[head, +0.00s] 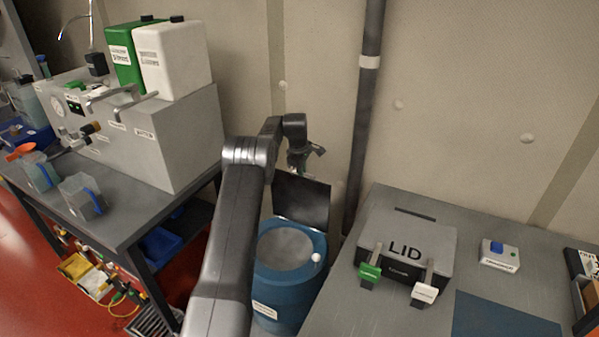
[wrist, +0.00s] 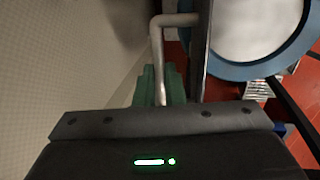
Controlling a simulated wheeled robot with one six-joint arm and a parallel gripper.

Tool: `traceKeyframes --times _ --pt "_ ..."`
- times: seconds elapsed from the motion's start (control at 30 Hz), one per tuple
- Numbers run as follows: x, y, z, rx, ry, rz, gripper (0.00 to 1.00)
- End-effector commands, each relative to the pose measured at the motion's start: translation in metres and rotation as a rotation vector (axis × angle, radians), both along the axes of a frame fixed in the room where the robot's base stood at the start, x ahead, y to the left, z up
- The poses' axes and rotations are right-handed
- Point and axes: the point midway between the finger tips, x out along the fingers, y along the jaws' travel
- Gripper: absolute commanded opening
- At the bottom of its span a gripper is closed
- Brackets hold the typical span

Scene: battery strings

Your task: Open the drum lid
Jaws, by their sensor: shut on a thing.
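The blue drum (head: 278,300) stands on the floor between the two benches, and its round light-grey top opening shows. The dark drum lid (head: 302,204) stands about upright at the drum's back edge. In the wrist view the lid (wrist: 204,50) is seen nearly edge-on, beside the blue drum rim (wrist: 240,72). A bent metal handle (wrist: 158,50) sticks out from the lid. My gripper (head: 305,158) is above and behind the lid. In the wrist view its green fingers (wrist: 160,88) are shut on the handle.
A grey box marked LID (head: 405,240) with green and white tags sits on the right bench (head: 335,285). The left bench (head: 150,215) carries a large grey unit (head: 185,140). A dark vertical pipe (head: 365,120) and the wall are close behind the drum.

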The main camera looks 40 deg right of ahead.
Motion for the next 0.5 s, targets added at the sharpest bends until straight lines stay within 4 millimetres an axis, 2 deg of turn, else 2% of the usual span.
traceKeyframes --times 0.07,0.5 --pt "0.000 -0.005 -0.008 0.001 0.004 -0.002 0.00" --pt "0.006 -0.018 -0.004 -0.013 -0.007 -0.003 0.00"
